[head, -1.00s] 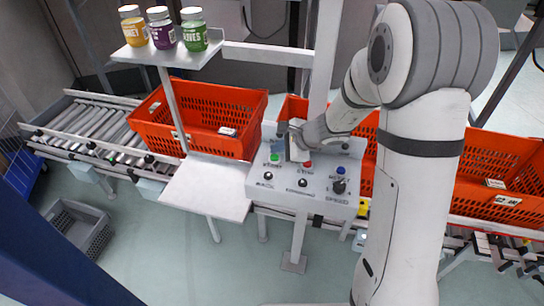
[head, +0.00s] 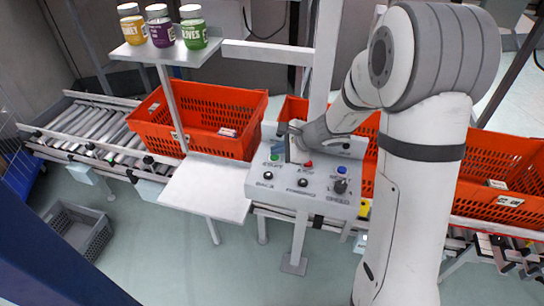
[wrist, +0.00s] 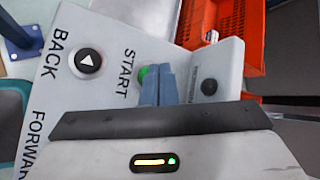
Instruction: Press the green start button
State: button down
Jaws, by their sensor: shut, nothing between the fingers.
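The green start button (head: 275,157) sits at the upper left of the grey control panel (head: 258,189), under my gripper. In the wrist view the green button (wrist: 144,76) is partly hidden behind my shut fingers, next to the word START. My gripper (wrist: 160,72) is shut and empty, with its blue-grey fingertips beside or over the button. I cannot tell whether they touch it. In the head view the gripper (head: 284,141) is above the panel's back left part.
The red button (head: 308,164), blue button (head: 342,170) and black knob (head: 340,186) are close by. The BACK button (wrist: 88,61) lies near the fingers. An orange tote (head: 215,139) stands behind left, and a shelf (head: 165,52) holds three jars.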

aim_at(278, 157)
jog(key=shift+f+b, duration=0.4)
jog(key=shift+b, duration=0.15)
dwell(0.6)
jog(key=shift+r+p, duration=0.55)
jog(key=shift+r, duration=0.35)
notch_tip(278, 157, up, 5)
jog(key=p, duration=0.3)
jog(key=shift+p, duration=0.35)
dwell(0.3)
